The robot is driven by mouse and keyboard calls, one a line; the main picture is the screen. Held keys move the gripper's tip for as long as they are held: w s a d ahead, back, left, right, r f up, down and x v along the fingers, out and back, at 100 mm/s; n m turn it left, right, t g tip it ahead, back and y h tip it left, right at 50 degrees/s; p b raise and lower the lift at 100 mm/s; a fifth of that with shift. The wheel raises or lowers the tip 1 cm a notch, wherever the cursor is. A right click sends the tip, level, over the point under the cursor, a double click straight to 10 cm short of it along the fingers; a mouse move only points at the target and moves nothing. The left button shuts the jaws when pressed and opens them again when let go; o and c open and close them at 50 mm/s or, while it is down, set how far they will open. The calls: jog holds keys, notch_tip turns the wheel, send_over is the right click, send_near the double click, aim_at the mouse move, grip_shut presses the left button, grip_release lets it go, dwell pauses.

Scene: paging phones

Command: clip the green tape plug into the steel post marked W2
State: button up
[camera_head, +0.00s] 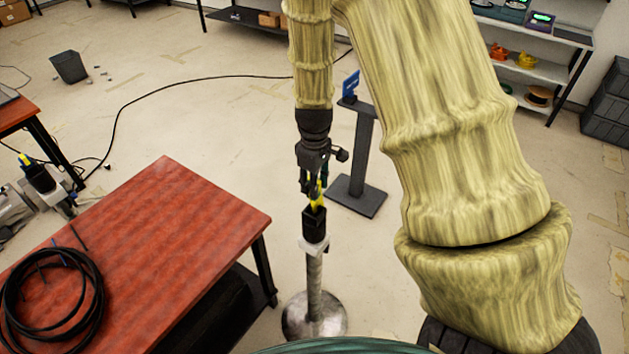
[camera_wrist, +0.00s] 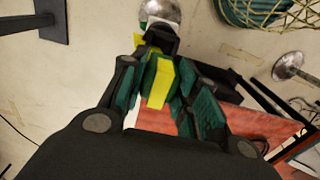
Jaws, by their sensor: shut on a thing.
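My gripper (camera_head: 314,188) points down and is shut on a plug (camera_head: 317,194) with yellow parts and a little green. In the wrist view the plug (camera_wrist: 160,82) sits between the dark and teal fingers of my gripper (camera_wrist: 160,92), which cover part of it. Directly below is a steel post (camera_head: 314,275) with a black socket (camera_head: 314,224) on top, a pale collar and a round base. The plug's lower end is at the socket's mouth; I cannot tell whether it is inside. The socket also shows in the wrist view (camera_wrist: 161,38). No W2 marking is readable.
A red table (camera_head: 165,235) with a coiled black cable (camera_head: 52,300) stands at the left, close to the post. A dark stand (camera_head: 362,150) with a blue piece (camera_head: 351,84) is behind my gripper. Another black-topped fixture (camera_head: 38,178) is far left. Open floor lies behind.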

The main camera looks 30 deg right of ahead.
jog(key=shift+f+b, duration=1.65)
jog(key=shift+f, duration=1.95)
jog(key=shift+s+p, duration=0.1)
jog(key=shift+p, duration=0.3)
jog(key=shift+f, duration=0.15)
jog(key=shift+r+p, duration=0.7)
jog(key=shift+r, duration=0.1)
jog(key=shift+f+b, duration=0.4)
jog(key=shift+f, duration=0.45)
dwell(0.9)
jog(key=shift+r+p, duration=0.7)
jog(key=shift+r, duration=0.15)
dwell(0.4)
